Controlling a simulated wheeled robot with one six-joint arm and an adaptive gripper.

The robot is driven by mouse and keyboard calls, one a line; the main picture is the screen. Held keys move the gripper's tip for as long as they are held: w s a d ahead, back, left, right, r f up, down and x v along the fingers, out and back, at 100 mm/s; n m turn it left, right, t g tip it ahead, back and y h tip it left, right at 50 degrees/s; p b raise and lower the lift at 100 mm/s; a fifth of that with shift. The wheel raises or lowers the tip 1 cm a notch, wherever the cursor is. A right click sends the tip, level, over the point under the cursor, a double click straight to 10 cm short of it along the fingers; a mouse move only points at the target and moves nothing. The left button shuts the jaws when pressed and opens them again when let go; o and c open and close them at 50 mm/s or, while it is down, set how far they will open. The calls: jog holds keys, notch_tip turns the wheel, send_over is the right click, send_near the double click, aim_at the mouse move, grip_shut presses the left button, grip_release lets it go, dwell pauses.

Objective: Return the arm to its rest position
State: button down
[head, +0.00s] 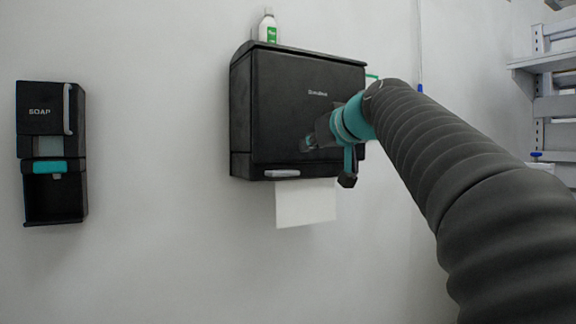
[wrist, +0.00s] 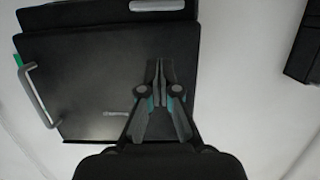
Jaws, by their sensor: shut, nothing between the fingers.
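My arm (head: 450,165) reaches in from the right in the head view, wrapped in a dark ribbed sleeve with teal joints. My gripper (head: 306,144) is at its end, in front of the black paper towel dispenser (head: 270,95) on the wall. In the wrist view my gripper (wrist: 158,66) has its fingers together, with nothing between them. The dispenser's dark face (wrist: 90,70) lies behind the fingers there. I cannot tell how large the gap between the fingertips and the dispenser is.
A white paper sheet (head: 305,203) hangs below the dispenser, and a small bottle (head: 268,27) stands on top. A black soap dispenser (head: 51,120) is on the wall at left. Shelving (head: 550,75) stands at far right. The wall between the dispensers is bare.

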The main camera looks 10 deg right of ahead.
jog(key=s+d+f+m+g+h, duration=0.1)
jog(key=s+f+m+g, duration=0.1)
jog(key=f, duration=0.9)
jog(key=s+d+f+m+g+h, duration=0.1)
jog(key=s+f+m+g+h, duration=0.15)
jog(key=f, duration=0.85)
jog(key=s+a+f+g, duration=0.1)
jog(key=s+f+g, duration=0.1)
jog(key=s+f, duration=1)
jog(key=s+a+f+g+h, duration=0.1)
jog(key=s+f+g, duration=0.1)
jog(key=s+f, duration=0.9)
jog(key=s+n, duration=0.1)
jog(key=s, duration=0.2)
jog(key=shift+s+a+f, duration=0.35)
jog(key=shift+s+a, duration=0.05)
